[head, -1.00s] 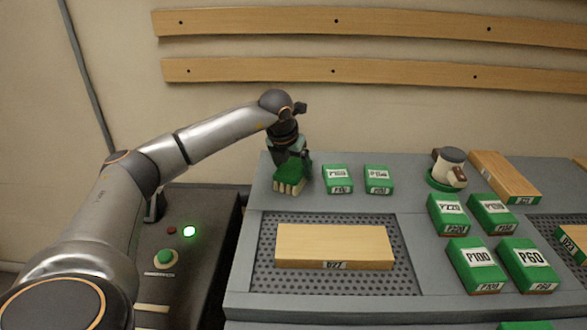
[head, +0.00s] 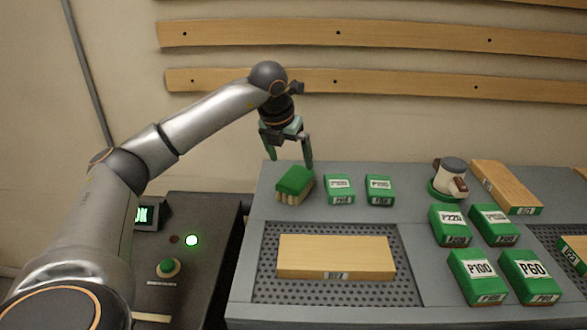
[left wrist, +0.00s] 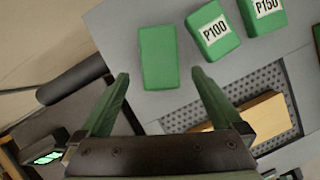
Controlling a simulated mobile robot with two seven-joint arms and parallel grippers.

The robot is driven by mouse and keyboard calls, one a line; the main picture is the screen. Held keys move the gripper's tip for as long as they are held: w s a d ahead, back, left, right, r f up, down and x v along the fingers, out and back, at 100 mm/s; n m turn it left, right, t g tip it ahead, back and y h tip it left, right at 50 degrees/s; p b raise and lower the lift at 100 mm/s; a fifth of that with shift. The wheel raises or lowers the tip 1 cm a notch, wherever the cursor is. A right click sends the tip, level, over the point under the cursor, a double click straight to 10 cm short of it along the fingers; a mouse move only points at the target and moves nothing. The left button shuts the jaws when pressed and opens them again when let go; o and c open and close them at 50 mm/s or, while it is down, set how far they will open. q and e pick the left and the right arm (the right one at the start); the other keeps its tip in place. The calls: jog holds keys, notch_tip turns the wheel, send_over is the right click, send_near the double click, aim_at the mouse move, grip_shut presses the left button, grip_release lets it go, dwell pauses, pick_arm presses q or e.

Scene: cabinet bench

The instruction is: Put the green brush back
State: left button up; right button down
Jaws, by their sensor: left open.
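The green brush (head: 294,184) stands on the grey bench top near its back left corner, bristles down and green back up. It also shows in the left wrist view (left wrist: 158,57) as a plain green block, ahead of the fingertips. My left gripper (head: 290,162) is open and empty above the brush, with a gap between the fingertips and it. In the left wrist view the two green fingers (left wrist: 160,75) are spread apart. My right gripper is not in either view.
Labelled green blocks (head: 339,188) sit right of the brush, with several more (head: 478,277) farther right. A wooden board (head: 336,256) lies on the perforated mat (head: 408,290). A dark control box (head: 200,215) is left of the bench.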

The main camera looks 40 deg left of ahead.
pick_arm(q)
jog(key=shift+v, duration=1.6)
